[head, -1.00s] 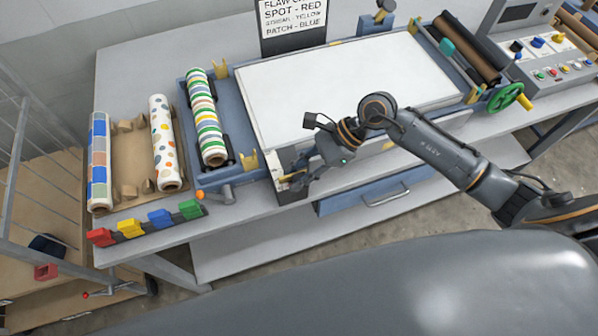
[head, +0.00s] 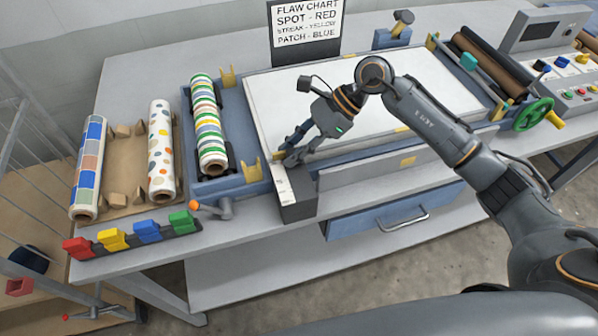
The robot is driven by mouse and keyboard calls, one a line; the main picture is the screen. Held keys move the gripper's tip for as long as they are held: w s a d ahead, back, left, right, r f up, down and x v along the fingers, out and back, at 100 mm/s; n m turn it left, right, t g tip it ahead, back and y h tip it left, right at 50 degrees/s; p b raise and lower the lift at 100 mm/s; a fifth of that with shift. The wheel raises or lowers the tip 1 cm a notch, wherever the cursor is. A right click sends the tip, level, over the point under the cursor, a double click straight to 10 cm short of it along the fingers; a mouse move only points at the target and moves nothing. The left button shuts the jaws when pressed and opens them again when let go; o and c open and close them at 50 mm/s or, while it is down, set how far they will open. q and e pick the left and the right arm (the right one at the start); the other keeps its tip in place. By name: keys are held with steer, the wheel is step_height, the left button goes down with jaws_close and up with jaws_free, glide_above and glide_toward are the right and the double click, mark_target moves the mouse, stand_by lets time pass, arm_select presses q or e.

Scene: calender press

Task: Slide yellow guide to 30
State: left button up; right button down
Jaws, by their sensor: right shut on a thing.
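A yellow block (head: 405,160) sits on the front rail of the press. Upright yellow pieces stand at the bed's left side, one at the front (head: 251,170) and one at the back (head: 227,77); I cannot tell which is the guide. A white strip with small marks (head: 281,184) lies at the bed's front left corner, its numbers too small to read. My right gripper (head: 289,153) is above this corner, beside the strip and right of the front left upright. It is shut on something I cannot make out. My left gripper is not in view.
A striped roll (head: 208,125) lies left of the white bed (head: 375,100). Two more rolls and a rack of coloured blocks (head: 135,236) are farther left. An orange-knobbed crank (head: 215,208) is in front. A green handwheel (head: 533,114) is right. The bed is mostly clear.

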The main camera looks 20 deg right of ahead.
steer(key=shift+w, duration=0.3)
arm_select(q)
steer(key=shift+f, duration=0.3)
arm_select(e)
steer(key=c, duration=1.3)
jaws_free()
steer(key=shift+o, duration=0.2)
steer(key=v, duration=1.2)
